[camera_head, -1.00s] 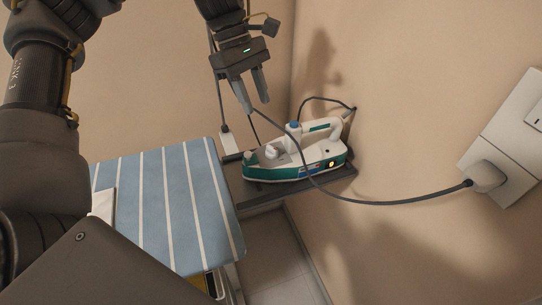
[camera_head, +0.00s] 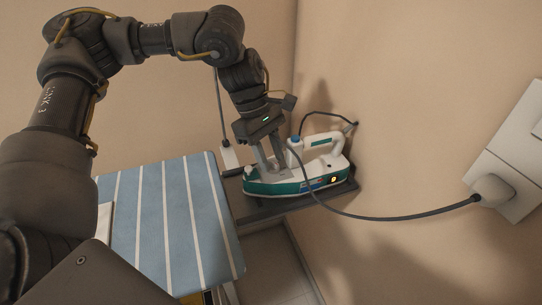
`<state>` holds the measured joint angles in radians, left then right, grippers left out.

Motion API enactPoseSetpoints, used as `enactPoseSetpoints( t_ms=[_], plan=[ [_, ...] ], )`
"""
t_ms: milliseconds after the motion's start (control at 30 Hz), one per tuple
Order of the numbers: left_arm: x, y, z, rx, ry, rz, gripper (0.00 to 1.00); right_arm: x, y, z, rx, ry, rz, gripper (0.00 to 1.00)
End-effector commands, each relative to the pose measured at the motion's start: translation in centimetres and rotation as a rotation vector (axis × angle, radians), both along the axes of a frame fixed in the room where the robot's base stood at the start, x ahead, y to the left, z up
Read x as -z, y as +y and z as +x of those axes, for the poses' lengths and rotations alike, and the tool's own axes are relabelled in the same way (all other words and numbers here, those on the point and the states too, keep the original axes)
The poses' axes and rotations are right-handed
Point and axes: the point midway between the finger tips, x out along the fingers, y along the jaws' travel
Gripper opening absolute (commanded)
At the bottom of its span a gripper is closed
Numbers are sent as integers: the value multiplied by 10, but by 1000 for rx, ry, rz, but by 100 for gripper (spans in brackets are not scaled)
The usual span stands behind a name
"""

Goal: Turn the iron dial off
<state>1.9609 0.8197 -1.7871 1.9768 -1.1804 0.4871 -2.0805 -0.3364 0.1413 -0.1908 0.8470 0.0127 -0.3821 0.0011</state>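The white and teal iron (camera_head: 296,178) rests on a dark stand at the end of the ironing board, near the wall corner. An orange light (camera_head: 333,180) glows on its side. My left gripper (camera_head: 271,168) points down at the top of the iron, in front of its handle. Its two fingers straddle the place of the dial, which they hide. I cannot tell whether they touch or grip it. My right gripper is not in view.
The blue striped ironing board (camera_head: 180,220) lies left of the iron. A grey cord runs from the iron to a plug (camera_head: 491,190) in the right wall socket. The walls stand close behind and to the right of the iron.

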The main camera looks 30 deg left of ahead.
Motion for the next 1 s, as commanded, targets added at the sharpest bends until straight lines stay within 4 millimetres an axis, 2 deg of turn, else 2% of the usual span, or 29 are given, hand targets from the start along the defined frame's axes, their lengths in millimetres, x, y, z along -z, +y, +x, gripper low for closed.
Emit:
enactPoseSetpoints(
  t_ms=[367,600,1000],
  plan=[
    [6,-3,0,0,-1,0,36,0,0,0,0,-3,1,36],
    [6,-3,0,0,-1,0,6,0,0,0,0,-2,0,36],
    [7,-2,-1,-82,0,-1,5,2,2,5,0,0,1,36]
  ],
)
